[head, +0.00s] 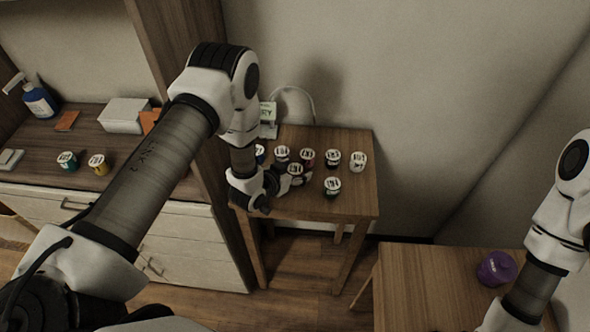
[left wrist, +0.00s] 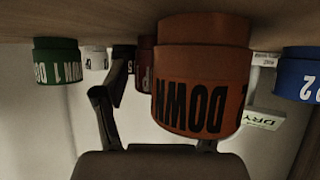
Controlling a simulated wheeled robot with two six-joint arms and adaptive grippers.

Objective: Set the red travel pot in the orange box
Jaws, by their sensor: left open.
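A dark red pot with a pale printed lid (head: 308,161) stands among several pots on the small wooden table; it is likely the red travel pot. In the left wrist view a dark red pot (left wrist: 146,66) shows partly behind a large orange-brown pot (left wrist: 202,75) marked DOWN. My left gripper (head: 272,188) is open at the table's left side, close to the nearer pots. One finger shows clear in the wrist view; the other is mostly hidden by the orange-brown pot. Orange pieces (head: 67,121) (head: 150,118) lie on the left desk; I cannot tell whether either is the orange box.
Green (left wrist: 56,62) and blue (left wrist: 300,75) pots flank the wrist view. A DRY sign (left wrist: 262,118) stands behind. The left desk holds a white box (head: 125,114), a blue bottle (head: 39,100) and two pots. A purple pot (head: 496,268) stands on the right table, beside my right arm.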

